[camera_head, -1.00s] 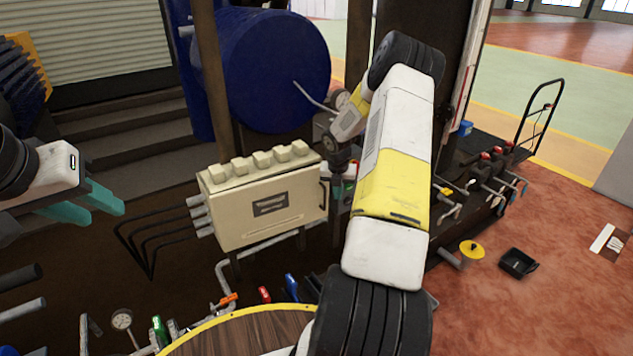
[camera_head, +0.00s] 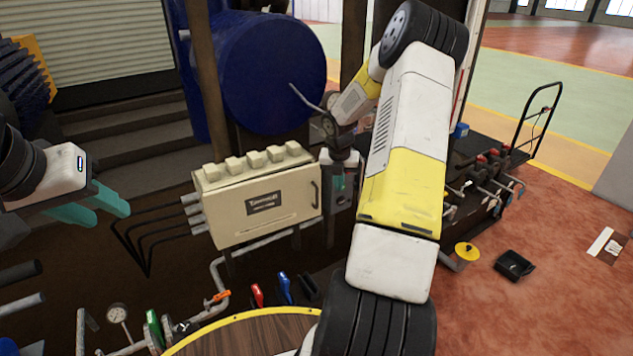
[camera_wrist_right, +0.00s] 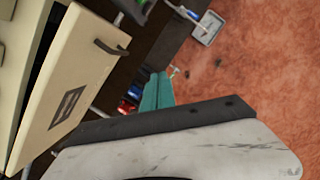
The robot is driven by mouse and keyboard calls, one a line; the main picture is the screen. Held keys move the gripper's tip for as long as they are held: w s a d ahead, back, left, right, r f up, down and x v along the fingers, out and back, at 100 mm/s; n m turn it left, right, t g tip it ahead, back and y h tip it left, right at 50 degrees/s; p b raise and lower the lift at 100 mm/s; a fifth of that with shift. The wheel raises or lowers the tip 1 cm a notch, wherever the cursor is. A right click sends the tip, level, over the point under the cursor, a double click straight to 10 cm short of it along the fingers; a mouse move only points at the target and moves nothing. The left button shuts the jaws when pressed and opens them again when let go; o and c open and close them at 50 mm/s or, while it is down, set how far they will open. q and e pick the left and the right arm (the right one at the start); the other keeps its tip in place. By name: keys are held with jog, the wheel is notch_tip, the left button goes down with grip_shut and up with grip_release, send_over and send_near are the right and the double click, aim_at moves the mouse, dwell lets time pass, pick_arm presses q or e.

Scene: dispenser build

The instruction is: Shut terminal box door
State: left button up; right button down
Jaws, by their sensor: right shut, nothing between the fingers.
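The cream terminal box (camera_head: 222,182) stands left of centre in the head view. Its door (camera_head: 284,217) has a dark label and a dark handle (camera_head: 315,192) at the right. In the right wrist view the door (camera_wrist_right: 82,70) stands slightly ajar, with a dark gap between it and the box body. My right gripper (camera_head: 338,186) is just right of the door's handle edge, partly hidden by my wrist. Its teal fingers (camera_wrist_right: 158,92) are together and empty, apart from the door in the wrist view. My left gripper (camera_head: 100,211) is open and empty, left of the box.
Grey conduits and black cables run from the box's left side. A brown post (camera_head: 207,80) and a blue tank (camera_head: 270,70) stand behind. Reddish floor (camera_head: 560,270) is mostly open at right.

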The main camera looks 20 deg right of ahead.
jog(key=w+d+f+m+t+y, duration=0.1)
jog(key=w+f+m+t+y, duration=0.1)
jog(key=f+m+t, duration=0.35)
jog(key=w+d+f+m+t+y, duration=0.1)
jog(key=w+f+m+t, duration=0.15)
jog(key=f+m, duration=0.45)
jog(key=s+r+m+t, duration=0.1)
jog(key=s+m+t, duration=0.65)
jog(key=m, duration=0.85)
jog(key=w+a, duration=0.1)
jog(key=w, duration=1.3)
jog(key=shift+w+a+r, duration=0.15)
jog(key=shift+a+r, duration=0.15)
